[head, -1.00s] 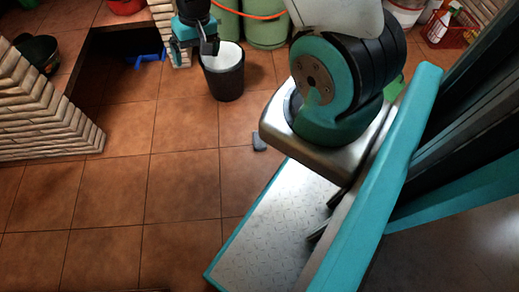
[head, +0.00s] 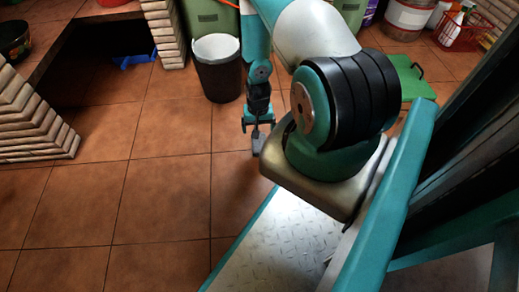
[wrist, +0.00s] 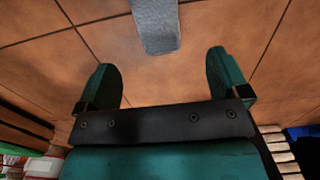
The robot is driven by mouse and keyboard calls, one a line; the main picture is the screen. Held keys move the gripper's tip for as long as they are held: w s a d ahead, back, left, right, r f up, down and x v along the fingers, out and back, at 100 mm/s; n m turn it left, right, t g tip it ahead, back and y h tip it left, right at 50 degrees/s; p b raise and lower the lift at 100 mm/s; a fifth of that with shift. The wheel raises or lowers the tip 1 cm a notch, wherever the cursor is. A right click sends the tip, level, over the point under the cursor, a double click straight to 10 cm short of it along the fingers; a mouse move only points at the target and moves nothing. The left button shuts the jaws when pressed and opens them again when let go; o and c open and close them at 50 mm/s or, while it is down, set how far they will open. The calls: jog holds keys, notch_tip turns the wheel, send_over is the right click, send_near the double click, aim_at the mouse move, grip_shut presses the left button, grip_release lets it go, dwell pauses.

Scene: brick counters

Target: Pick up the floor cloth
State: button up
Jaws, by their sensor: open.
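The floor cloth is a small grey piece; in the wrist view the cloth (wrist: 157,26) lies at the top edge, partly cut off, beyond and roughly between my fingertips. In the head view the cloth (head: 257,147) shows only as a small grey patch on the tiles, just under my gripper (head: 258,126). In the wrist view my gripper (wrist: 161,62) is open, its two teal fingers wide apart with nothing between them. The cloth appears apart from both fingers. The exact height of my gripper above the floor is hard to tell.
A black bin (head: 218,72) with a white liner stands behind my gripper, to the left. A green dustpan-like thing (head: 410,80) is on the floor at right. A brick counter (head: 35,125) stands at left, with a blue item (head: 135,60) nearby. Tiles at left are clear.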

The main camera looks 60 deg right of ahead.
notch_tip(320, 180, down, 5)
jog(key=shift+r+b, duration=0.1)
jog(key=shift+b, duration=0.95)
jog(key=f+b, duration=0.4)
jog(key=f, duration=0.1)
jog(key=shift+s+f+b, duration=0.15)
jog(key=shift+s+b, duration=0.05)
jog(key=shift+b, duration=0.15)
jog(key=c, duration=1.1)
notch_tip(320, 180, up, 20)
jog(key=p, duration=1.2)
